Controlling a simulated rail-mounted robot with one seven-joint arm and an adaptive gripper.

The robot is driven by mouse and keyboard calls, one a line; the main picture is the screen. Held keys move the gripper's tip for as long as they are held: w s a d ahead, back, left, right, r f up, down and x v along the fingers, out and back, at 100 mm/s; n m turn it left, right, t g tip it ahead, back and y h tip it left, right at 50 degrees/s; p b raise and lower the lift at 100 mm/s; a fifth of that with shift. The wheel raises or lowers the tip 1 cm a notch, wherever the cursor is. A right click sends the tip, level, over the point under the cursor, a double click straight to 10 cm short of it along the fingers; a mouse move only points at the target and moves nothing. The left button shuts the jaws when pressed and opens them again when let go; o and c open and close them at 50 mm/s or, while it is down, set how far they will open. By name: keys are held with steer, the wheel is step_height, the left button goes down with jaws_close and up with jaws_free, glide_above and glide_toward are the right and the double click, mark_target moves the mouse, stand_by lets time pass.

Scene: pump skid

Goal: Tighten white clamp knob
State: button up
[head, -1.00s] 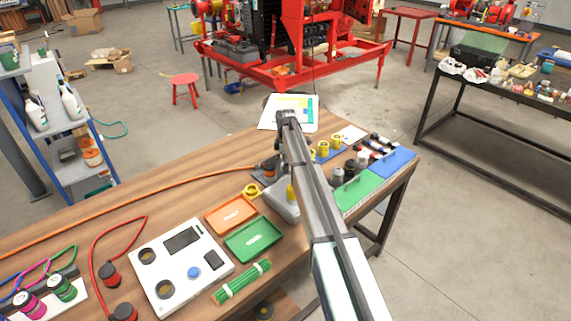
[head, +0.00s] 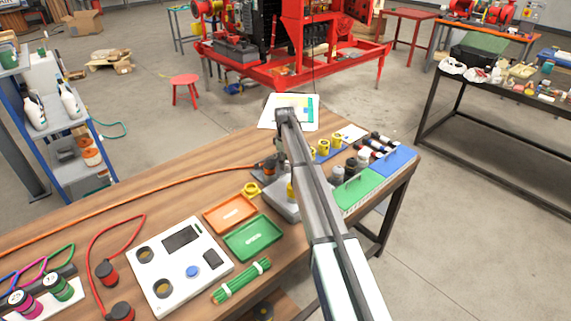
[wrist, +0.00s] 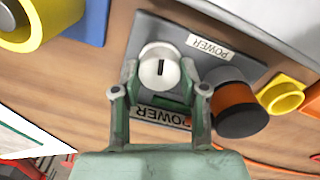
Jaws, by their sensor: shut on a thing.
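In the wrist view, the white clamp knob (wrist: 158,68) is round, with a dark slot mark on its face. It sits on a grey plate (wrist: 150,30) with POWER labels. My gripper (wrist: 160,76) has its two green-grey fingers on opposite sides of the knob and is shut on it. An orange and black connector (wrist: 237,105) is on the same plate, just right of the right finger. In the head view the connector (head: 267,166) shows beside my arm, while the knob is hidden by my arm and gripper.
Yellow ring parts (wrist: 283,94) and (head: 251,189) lie near the plate. The orange tray (head: 229,214) and green tray (head: 253,238) lie left of my arm. Black knobs (head: 351,168) and a green mat (head: 358,193) are to its right. An orange cable (head: 130,208) crosses the table.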

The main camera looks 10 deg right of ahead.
steer(key=m+b, duration=0.1)
steer(key=m, duration=0.5)
steer(key=shift+f, duration=0.1)
steer(key=m, duration=0.5)
steer(key=shift+m+b, duration=0.3)
steer(key=shift+b, duration=0.05)
steer(key=o, duration=1.1)
steer(key=shift+o, duration=0.2)
step_height(320, 180, up, 12)
steer(key=shift+a, duration=0.15)
